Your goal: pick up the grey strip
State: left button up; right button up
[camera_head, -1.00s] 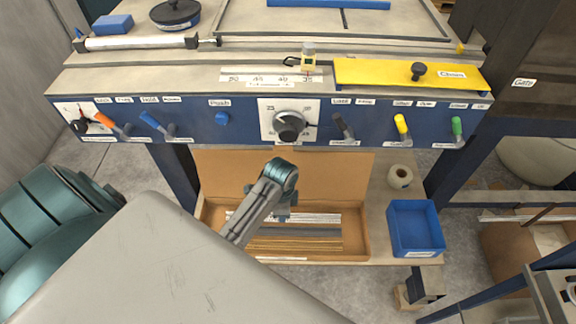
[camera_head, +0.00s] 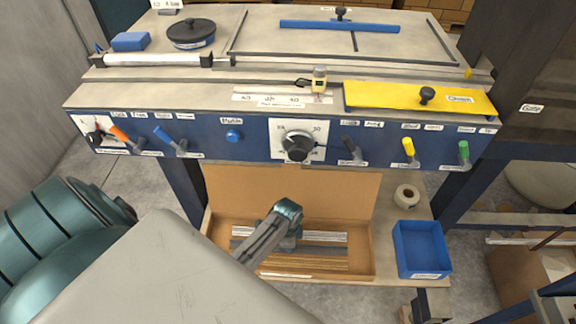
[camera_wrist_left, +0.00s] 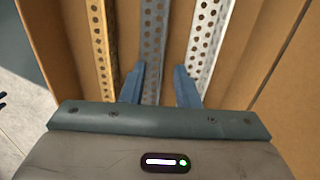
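The grey strip (camera_wrist_left: 152,45), perforated with round holes, lies in the open cardboard box between a yellow strip (camera_wrist_left: 101,45) and a whitish strip (camera_wrist_left: 211,35). In the head view the grey strip (camera_head: 325,250) is the darker band in the box, partly covered by my arm. My left gripper (camera_wrist_left: 160,78) is open, with its two blue fingers on either side of the grey strip and no grip visible. Whether the fingertips touch the strip or the box floor is unclear. In the head view my left gripper (camera_head: 286,242) is low over the strips. My right gripper is not in view.
The cardboard box (camera_head: 364,215) stands on a shelf below the machine's front panel (camera_head: 340,141). A blue bin (camera_head: 420,250) and a tape roll (camera_head: 406,196) are to its right. The box wall (camera_wrist_left: 262,60) rises beside the whitish strip.

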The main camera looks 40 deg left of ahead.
pick_arm(q)
grip_shut()
jog(key=shift+r, duration=0.1)
